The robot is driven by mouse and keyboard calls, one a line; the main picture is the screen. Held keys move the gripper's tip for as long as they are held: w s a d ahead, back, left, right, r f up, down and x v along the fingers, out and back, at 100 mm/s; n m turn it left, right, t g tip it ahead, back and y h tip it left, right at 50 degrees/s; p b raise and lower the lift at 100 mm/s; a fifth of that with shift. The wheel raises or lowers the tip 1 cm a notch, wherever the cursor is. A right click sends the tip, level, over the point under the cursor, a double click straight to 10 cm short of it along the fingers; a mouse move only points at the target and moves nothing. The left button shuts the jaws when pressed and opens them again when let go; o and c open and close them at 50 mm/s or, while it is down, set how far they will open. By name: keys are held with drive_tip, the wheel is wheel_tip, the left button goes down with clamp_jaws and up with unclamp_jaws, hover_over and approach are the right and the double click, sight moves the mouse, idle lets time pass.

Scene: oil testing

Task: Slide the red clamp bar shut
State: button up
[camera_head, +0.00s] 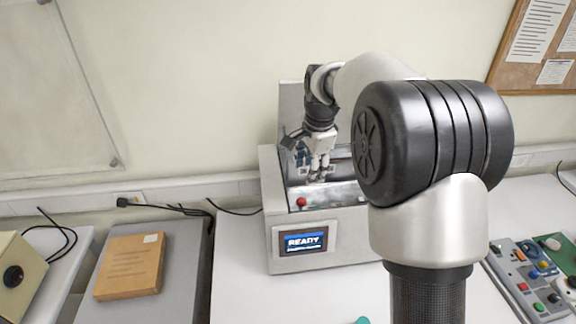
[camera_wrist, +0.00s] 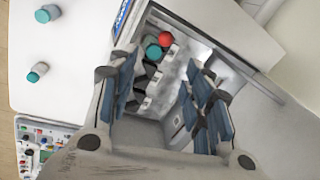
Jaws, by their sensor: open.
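The grey test machine (camera_head: 330,245) stands open on the bench, with "READY" on its screen (camera_head: 303,241). A red round knob (camera_head: 301,202) shows at the front left of its opening; it also shows in the wrist view (camera_wrist: 165,39). I cannot make out the rest of a clamp bar. A teal-topped item (camera_wrist: 153,52) sits next to the knob inside the machine. My gripper (camera_head: 319,178) is in the machine's opening, pointing down, behind and right of the knob. In the wrist view my gripper (camera_wrist: 165,84) has its blue-padded fingers wide apart, with nothing held between them.
Two teal-capped containers (camera_wrist: 47,13) (camera_wrist: 38,71) are on the white bench. A control panel (camera_head: 535,277) lies at the right. A brown box (camera_head: 130,266) rests on a grey surface at the left. My arm hides the machine's right side.

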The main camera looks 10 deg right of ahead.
sight(302, 199)
drive_tip(key=shift+m, duration=0.5)
drive_tip(key=x, duration=0.6)
drive_tip(key=p+x, duration=0.1)
drive_tip(key=x, duration=0.5)
drive_tip(key=w+x, duration=0.1)
drive_tip(key=x, duration=0.5)
drive_tip(key=shift+w+f+p, duration=0.1)
drive_tip(key=shift+p, duration=0.2)
drive_tip(key=shift+c, duration=0.3)
clamp_jaws()
